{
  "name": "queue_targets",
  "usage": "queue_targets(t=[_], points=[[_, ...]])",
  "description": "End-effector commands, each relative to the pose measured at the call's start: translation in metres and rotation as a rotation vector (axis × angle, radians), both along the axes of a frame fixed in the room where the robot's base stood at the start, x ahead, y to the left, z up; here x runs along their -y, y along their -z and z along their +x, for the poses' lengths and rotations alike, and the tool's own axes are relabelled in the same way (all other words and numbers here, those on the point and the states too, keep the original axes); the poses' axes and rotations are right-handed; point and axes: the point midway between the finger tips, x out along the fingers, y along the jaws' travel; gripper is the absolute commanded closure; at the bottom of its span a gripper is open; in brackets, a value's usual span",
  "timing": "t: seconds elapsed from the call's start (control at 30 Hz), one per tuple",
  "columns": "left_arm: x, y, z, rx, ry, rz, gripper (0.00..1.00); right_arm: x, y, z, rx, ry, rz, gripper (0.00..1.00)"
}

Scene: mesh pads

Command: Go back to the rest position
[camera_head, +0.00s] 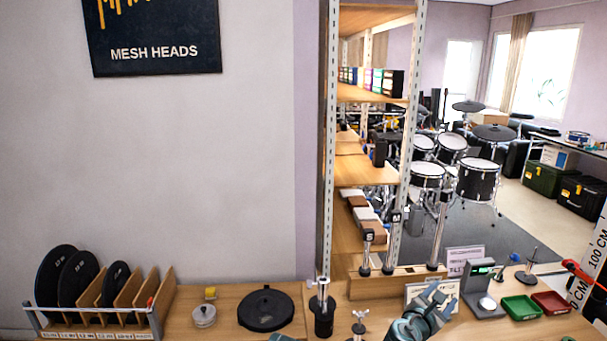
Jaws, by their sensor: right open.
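My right gripper (440,296) is low in the picture, over the front of the wooden bench (385,310). Its jaws are open, with nothing seen between them. It is in front of a small white card, left of the scale. At the bottom edge, left of the black stand, a small grey-teal piece shows that seems to be the tip of my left gripper (281,337). Too little of it is in view to tell its jaws.
A rack (160,310) of black pads stands at left. Nearby are a round black pad (266,310), a metal tin (204,316) and a black stand (323,312). Right are a scale (482,290), green tray (521,308) and red tray (551,303). Shelving rises behind.

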Motion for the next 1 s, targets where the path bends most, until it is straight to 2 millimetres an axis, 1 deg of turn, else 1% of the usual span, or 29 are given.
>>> queue_targets(t=[0.03,0.17,0.27,0.33,0.37,0.4,0.47,0.5,0.57,0.6,0.7,0.8,0.9,1.0], points=[[0.000,-0.006,0.000,0.000,0.000,0.000,0.55,-0.006,0.001,-0.002,0.024,0.020,0.068,0.43],[0.000,-0.016,0.000,0.000,0.000,0.000,0.55,-0.022,0.015,-0.010,0.094,0.100,0.293,0.43],[0.000,-0.026,0.000,0.000,0.000,0.000,0.55,-0.043,0.030,-0.020,0.146,0.190,0.503,0.43],[0.000,-0.035,0.000,0.000,0.000,0.000,0.55,-0.065,0.044,-0.031,0.180,0.281,0.677,0.43],[0.000,-0.040,0.000,0.000,0.000,0.000,0.55,-0.076,0.050,-0.037,0.192,0.329,0.759,0.43],[0.000,-0.046,0.000,0.000,0.000,0.000,0.55,-0.095,0.060,-0.047,0.204,0.407,0.876,0.43],[0.000,-0.056,0.000,0.000,0.000,0.000,0.55,-0.128,0.074,-0.065,0.213,0.548,1.049,0.43],[0.000,-0.062,0.000,0.000,0.000,0.000,0.55,-0.151,0.082,-0.079,0.210,0.648,1.147,0.43],[0.000,-0.069,0.000,0.000,0.000,0.000,0.55,-0.183,0.091,-0.099,0.196,0.792,1.261,0.43],[0.000,-0.073,0.000,0.000,0.000,0.000,0.55,-0.202,0.095,-0.113,0.183,0.881,1.316,0.43],[0.000,-0.080,0.000,0.000,-0.001,0.000,0.55,-0.240,0.099,-0.143,0.148,1.072,1.402,0.43],[0.000,-0.084,0.000,0.000,-0.001,0.000,0.55,-0.265,0.100,-0.164,0.118,1.208,1.437,0.43],[0.000,-0.086,0.000,0.000,-0.001,0.000,0.55,-0.279,0.099,-0.177,0.099,1.284,1.449,0.43],[0.000,-0.086,0.000,0.000,-0.001,0.000,0.55,-0.284,0.099,-0.182,0.093,1.314,1.451,0.43]])
